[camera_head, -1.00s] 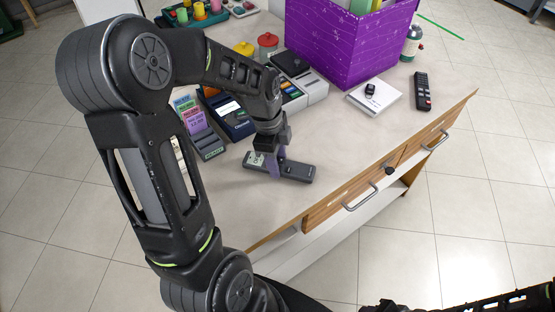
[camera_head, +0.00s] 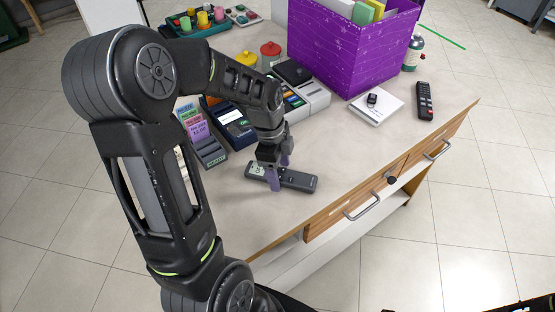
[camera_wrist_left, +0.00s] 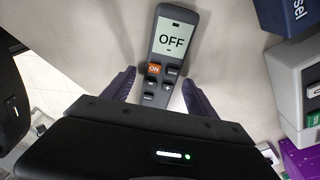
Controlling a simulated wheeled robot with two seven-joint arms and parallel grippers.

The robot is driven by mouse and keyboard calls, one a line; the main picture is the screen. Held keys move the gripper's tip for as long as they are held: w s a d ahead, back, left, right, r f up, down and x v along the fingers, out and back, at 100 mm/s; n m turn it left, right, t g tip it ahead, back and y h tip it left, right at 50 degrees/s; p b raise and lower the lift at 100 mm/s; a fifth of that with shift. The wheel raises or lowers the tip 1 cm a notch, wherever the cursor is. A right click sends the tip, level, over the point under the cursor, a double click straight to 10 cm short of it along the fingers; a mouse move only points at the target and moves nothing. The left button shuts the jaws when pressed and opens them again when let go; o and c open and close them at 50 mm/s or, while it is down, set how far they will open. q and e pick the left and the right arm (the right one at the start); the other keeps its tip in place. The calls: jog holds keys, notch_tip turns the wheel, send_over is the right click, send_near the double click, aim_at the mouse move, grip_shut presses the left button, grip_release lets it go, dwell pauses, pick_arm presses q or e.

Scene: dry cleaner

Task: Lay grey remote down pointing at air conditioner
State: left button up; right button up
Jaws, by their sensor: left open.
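The grey remote (camera_head: 297,180) lies flat on the counter in the head view, near the front edge. In the left wrist view the remote (camera_wrist_left: 174,50) shows a screen reading OFF, an orange ON button and several dark buttons. My left gripper (camera_head: 280,176) is open, its purple fingers on either side of the remote. In the wrist view the fingertips (camera_wrist_left: 158,82) stand apart from the remote, with gaps on both sides. No air conditioner shows. My right gripper is not in view.
A black remote (camera_head: 425,100) and a white pad (camera_head: 376,106) with a small dark item lie to the right. A purple box (camera_head: 345,50), a card terminal (camera_head: 232,125) and a card holder (camera_head: 207,147) stand behind. Counter (camera_head: 345,150) right of the grey remote is clear.

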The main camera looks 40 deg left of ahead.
pick_arm(q)
notch_tip(320, 180, up, 12)
jog(key=a, duration=0.1)
jog(key=shift+s+a, duration=0.35)
